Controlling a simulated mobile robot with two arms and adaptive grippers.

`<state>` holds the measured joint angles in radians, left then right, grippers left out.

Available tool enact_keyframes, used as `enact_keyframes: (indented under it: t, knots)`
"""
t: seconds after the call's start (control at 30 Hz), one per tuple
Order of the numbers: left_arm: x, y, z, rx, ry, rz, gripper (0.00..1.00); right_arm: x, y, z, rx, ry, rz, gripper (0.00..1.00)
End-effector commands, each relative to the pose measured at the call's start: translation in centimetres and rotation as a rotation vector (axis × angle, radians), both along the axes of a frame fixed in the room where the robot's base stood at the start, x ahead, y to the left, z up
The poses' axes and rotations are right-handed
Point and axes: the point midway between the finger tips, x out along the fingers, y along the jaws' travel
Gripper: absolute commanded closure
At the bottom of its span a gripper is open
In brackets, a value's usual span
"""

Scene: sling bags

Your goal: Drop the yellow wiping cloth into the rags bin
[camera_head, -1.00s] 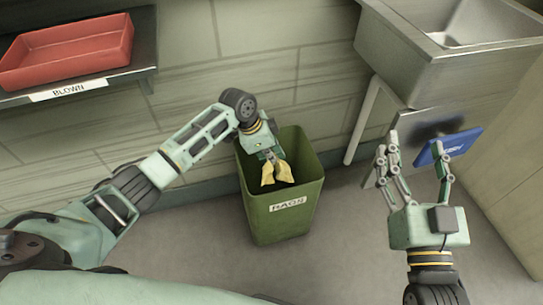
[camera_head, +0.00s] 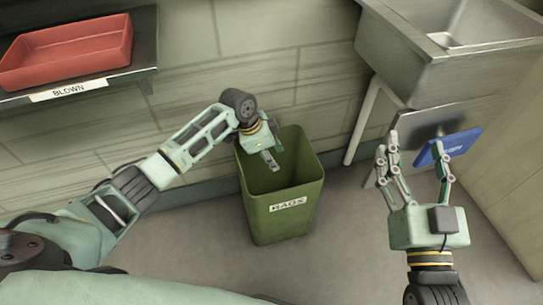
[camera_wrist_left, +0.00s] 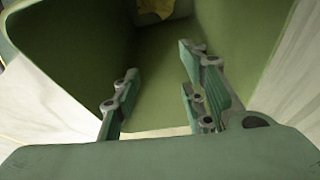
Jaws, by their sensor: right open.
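The green rags bin (camera_head: 285,218) stands on the floor against the wall, its label facing me. My left gripper (camera_head: 271,160) is over the bin's opening, fingers pointing down, and holds nothing. In the left wrist view its fingers (camera_wrist_left: 160,75) are apart over the bin's inside. The yellow wiping cloth (camera_wrist_left: 155,8) shows inside the bin at the top edge of that view, partly cut off. It is hidden in the head view. My right gripper (camera_head: 412,160) is open at the right, its fingers pointing up in the picture.
A red tray (camera_head: 66,50) sits on a shelf labelled BLOWN at the upper left. A steel sink (camera_head: 400,65) stands at the upper right. A blue placard-like thing (camera_head: 462,141) shows behind my right gripper's finger. The floor right of the bin is clear.

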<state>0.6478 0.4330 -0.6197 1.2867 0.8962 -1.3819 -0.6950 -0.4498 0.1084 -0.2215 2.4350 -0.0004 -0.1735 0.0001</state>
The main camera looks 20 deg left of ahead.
Motion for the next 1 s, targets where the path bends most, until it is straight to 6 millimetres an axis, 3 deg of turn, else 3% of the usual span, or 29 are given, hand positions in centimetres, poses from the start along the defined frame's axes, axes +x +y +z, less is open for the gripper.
enact_keyframes:
  t: [0.2, 0.6, 1.0]
  knots:
    - [0.00, -0.02, -0.01, 0.000, 0.000, 0.000, 0.58, -0.01, 0.00, 0.00, 0.000, 0.000, 0.000, 0.38]
    - [0.00, -0.01, 0.00, 0.000, 0.000, 0.000, 0.25, -0.01, 0.01, -0.01, 0.001, 0.001, 0.000, 0.38]
    - [-0.01, -0.01, 0.19, 0.003, 0.001, 0.000, 0.25, 0.11, 0.03, -0.41, -0.007, 0.027, 0.000, 0.38]
